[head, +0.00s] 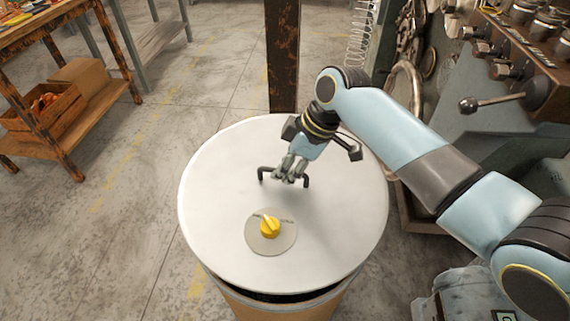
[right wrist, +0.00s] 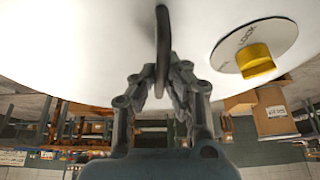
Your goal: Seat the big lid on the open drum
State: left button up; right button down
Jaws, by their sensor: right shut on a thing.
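The big lid (head: 220,190) is a wide white disc with a dark bar handle (head: 306,181) and a yellow knob (head: 269,229) on a round plate. My right gripper (head: 289,172) is shut on the handle. The right wrist view also shows the handle (right wrist: 162,40) between the fingers (right wrist: 164,82), and the knob (right wrist: 256,60) beside the word LOCK. The tan open drum (head: 290,309) is under the lid, mostly hidden by it. A dark gap shows between lid and drum at the front. Contact at the back is hidden. My left gripper is not in view.
A rusty post (head: 282,60) stands behind the lid. A machine with levers (head: 500,100) is close on the right. A wooden shelf table (head: 75,105) with a crate (head: 45,110) stands at the left. The floor (head: 130,230) left of the drum is clear.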

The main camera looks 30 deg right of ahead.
aim_at(285, 185)
jog(key=shift+w+a+f+b, duration=0.1)
jog(key=shift+f+b, duration=1.05)
jog(key=shift+b, duration=0.05)
notch_tip(285, 185, down, 3)
jog(key=b, duration=0.3)
jog(key=shift+f+b, duration=1)
jog(key=shift+f, duration=0.9)
jog(key=shift+r, duration=0.2)
jog(key=shift+r+p, duration=0.2)
jog(key=shift+p, duration=0.35)
jog(key=shift+f, duration=0.35)
jog(key=shift+f, duration=0.1)
